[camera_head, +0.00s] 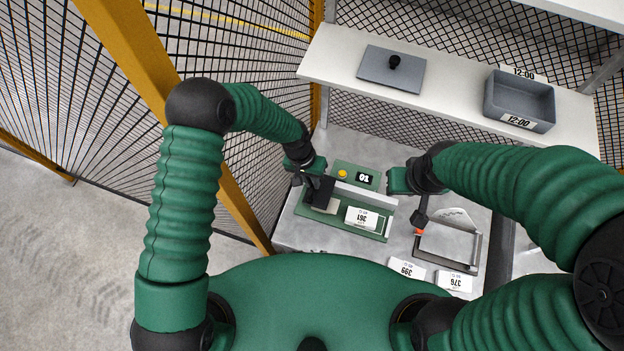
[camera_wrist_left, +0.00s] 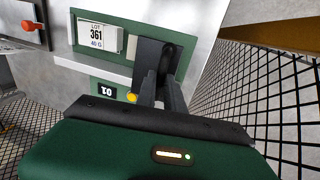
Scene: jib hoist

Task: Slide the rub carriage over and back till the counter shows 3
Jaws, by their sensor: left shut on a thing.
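The rub carriage is a dark block (camera_wrist_left: 153,52) at one end of the green rub fixture (camera_head: 297,208). In the head view it is at the left end, with a pale pad beneath it. My left gripper (camera_head: 320,188) is shut on the carriage; its fingers also show in the wrist view (camera_wrist_left: 162,88).
A white label block reading 361 (camera_head: 362,218) sits on the fixture. A grey frame device (camera_head: 447,245) with an orange-red knob (camera_head: 418,231) stands to the right, near labels 399 (camera_head: 407,269) and 376 (camera_head: 454,281). A shelf above holds a grey plate (camera_head: 391,72) and bin (camera_head: 519,100). Mesh fencing borders the left.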

